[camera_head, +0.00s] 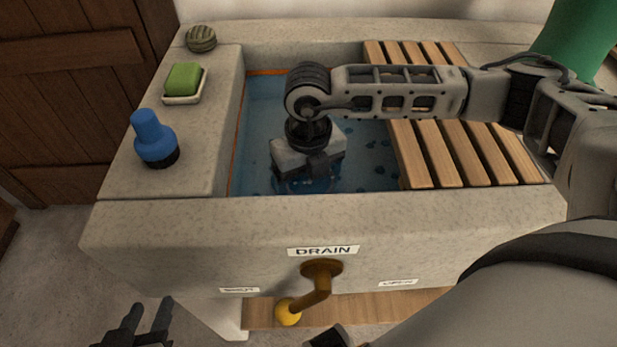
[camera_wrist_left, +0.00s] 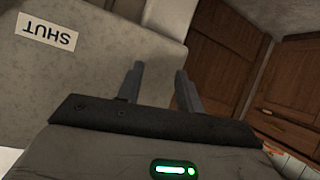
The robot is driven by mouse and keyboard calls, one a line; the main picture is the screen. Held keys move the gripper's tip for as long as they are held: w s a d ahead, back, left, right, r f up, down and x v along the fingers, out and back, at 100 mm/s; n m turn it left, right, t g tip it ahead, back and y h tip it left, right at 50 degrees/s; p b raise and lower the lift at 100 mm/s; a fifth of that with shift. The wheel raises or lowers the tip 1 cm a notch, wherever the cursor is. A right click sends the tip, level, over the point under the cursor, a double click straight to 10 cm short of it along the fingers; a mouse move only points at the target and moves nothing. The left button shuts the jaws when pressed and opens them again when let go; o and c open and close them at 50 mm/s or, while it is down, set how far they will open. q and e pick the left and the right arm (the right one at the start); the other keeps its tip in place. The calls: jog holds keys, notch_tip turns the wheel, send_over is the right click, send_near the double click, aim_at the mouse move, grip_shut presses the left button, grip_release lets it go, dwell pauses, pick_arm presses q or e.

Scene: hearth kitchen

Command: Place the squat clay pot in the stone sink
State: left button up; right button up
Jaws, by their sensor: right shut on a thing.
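The stone sink (camera_head: 205,225) is a pale speckled block whose basin holds blue water (camera_head: 262,130). My right gripper (camera_head: 307,180) points down inside the basin, left of the wooden slats. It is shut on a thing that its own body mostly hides. I do not see the squat clay pot clearly anywhere. My left gripper (camera_head: 150,322) is open and empty, low in front of the sink; its two parted fingers also show in the left wrist view (camera_wrist_left: 158,88).
A slatted wooden rack (camera_head: 466,150) covers the basin's right part. On the left ledge stand a blue-handled brush (camera_head: 152,135), green soap (camera_head: 183,78) on a dish and a striped round thing (camera_head: 201,38). A brass drain lever (camera_head: 318,283) with a yellow knob juts from the front.

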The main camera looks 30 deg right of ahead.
aim_at(308, 190)
jog(key=shift+f, duration=0.15)
jog(key=o, duration=1)
jog(key=shift+r, duration=0.35)
notch_tip(308, 190, up, 12)
jog(key=p, duration=0.1)
jog(key=shift+f, duration=0.15)
